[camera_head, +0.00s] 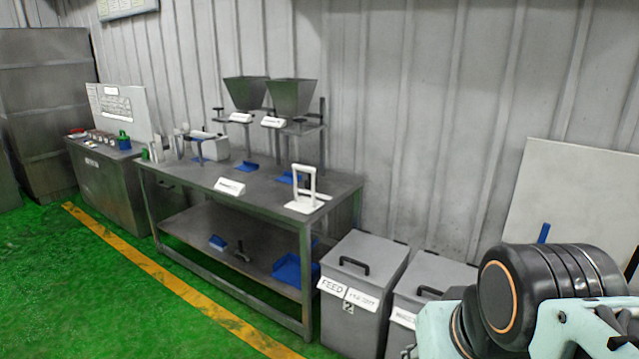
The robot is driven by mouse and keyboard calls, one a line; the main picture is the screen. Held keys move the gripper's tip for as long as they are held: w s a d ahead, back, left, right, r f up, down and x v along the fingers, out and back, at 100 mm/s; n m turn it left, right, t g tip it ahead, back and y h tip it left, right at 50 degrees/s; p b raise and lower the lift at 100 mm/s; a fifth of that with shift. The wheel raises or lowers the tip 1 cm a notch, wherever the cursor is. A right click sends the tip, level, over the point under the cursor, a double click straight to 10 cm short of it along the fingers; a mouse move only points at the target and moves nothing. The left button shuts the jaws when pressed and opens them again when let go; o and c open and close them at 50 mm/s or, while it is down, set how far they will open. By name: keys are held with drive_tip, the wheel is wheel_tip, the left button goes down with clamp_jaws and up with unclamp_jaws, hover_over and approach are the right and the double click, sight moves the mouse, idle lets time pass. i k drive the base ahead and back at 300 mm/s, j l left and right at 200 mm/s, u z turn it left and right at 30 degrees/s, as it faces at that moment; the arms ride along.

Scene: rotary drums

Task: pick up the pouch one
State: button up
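I cannot make out a thing that is clearly pouch one. The metal workbench (270,197) carries small items that are too small to tell apart, among them a white upright frame on a base (304,190) near its right end. A white box-shaped item (213,147) stands towards the back left of the bench. Part of my arm fills the lower right corner, but the fingers of my gripper are not in view.
Two hoppers (292,95) stand over the bench's back. Blue scoops (287,270) lie on the lower shelf. Lidded grey bins (360,262), one marked FEED, stand right of the bench. A metal cabinet (105,185) is at left. Green floor (90,300) in front is clear.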

sight(156, 149)
drive_tip(key=i+j+u, duration=0.1)
drive_tip(key=i+u, duration=0.25)
drive_tip(key=i, duration=0.15)
drive_tip(key=i+u, duration=0.4)
drive_tip(key=i+j+z, duration=0.1)
drive_tip(key=i, duration=0.3)
drive_tip(key=i+j+z, duration=0.1)
drive_tip(key=i+j, duration=0.15)
drive_tip(key=i+j+z, duration=0.1)
drive_tip(key=i, duration=0.4)
drive_tip(key=j, duration=0.1)
